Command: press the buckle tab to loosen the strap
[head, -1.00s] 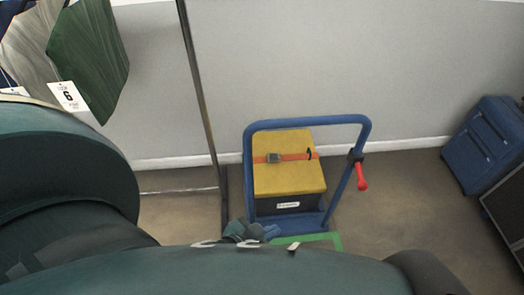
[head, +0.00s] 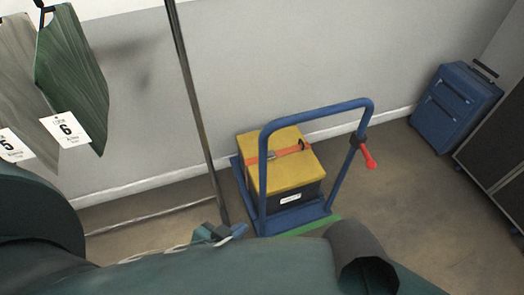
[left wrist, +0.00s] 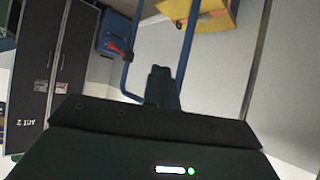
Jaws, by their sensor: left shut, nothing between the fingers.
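A box with a yellow lid (head: 283,172) and dark sides stands on a blue cart (head: 316,212). An orange strap (head: 287,151) runs across the lid, with a small buckle (head: 269,155) on it; its tab is too small to make out. My left gripper (head: 217,232) is low in the head view, left of and nearer than the cart, apart from the strap. In the left wrist view its fingers (left wrist: 162,85) are shut and empty, with part of the yellow box (left wrist: 210,18) beyond them at the top. My right gripper is not in view.
The cart's upright blue handle (head: 318,112) with a red lever (head: 368,156) stands at the box. A thin metal pole (head: 197,105) rises left of it. Tagged green garments (head: 75,75) hang at the left. A blue case (head: 455,103) stands at the right wall.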

